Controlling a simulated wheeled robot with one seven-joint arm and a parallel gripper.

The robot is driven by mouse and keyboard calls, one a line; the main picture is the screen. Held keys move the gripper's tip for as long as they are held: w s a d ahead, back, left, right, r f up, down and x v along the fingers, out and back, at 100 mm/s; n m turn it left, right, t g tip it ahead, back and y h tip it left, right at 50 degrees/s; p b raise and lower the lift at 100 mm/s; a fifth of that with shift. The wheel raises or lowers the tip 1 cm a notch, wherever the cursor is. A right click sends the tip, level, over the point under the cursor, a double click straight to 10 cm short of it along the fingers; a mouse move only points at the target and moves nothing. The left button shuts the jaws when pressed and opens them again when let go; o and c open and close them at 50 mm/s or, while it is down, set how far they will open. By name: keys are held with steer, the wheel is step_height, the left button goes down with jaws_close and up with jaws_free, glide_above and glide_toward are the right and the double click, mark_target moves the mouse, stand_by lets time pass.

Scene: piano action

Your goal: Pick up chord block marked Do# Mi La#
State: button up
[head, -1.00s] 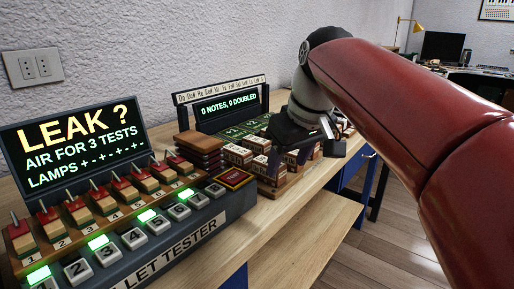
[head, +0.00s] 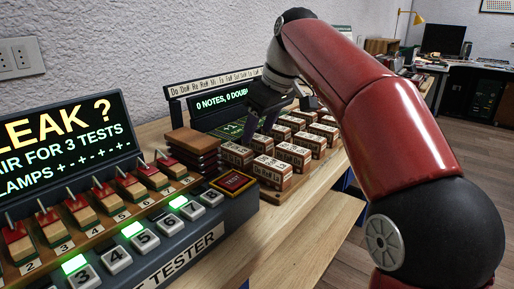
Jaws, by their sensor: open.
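Several wooden chord blocks (head: 272,168) with pale labelled tops stand in rows on a wooden tray (head: 283,194) in the head view. Their labels are too small for me to read, so I cannot tell which block is marked Do# Mi La#. My gripper (head: 262,124) is open, with its fingers pointing down at the back left of the block rows, in front of the lit display. No block shows between the fingers. My gripper and arm hide part of the display's green panel and may hide some blocks at the back.
A display (head: 218,101) reads "0 NOTES", its right part covered. Stacked brown slabs (head: 192,143) stand left of the blocks. The bench front (head: 290,232) is bare.

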mark_target(257, 137)
steer(key=x, duration=0.3)
steer(key=shift+w+d+f, duration=0.1)
steer(key=shift+w+f, duration=0.1)
steer(key=shift+f, duration=0.05)
steer(key=c, duration=1.1)
steer(key=shift+o, duration=0.2)
steer(key=shift+r, duration=0.1)
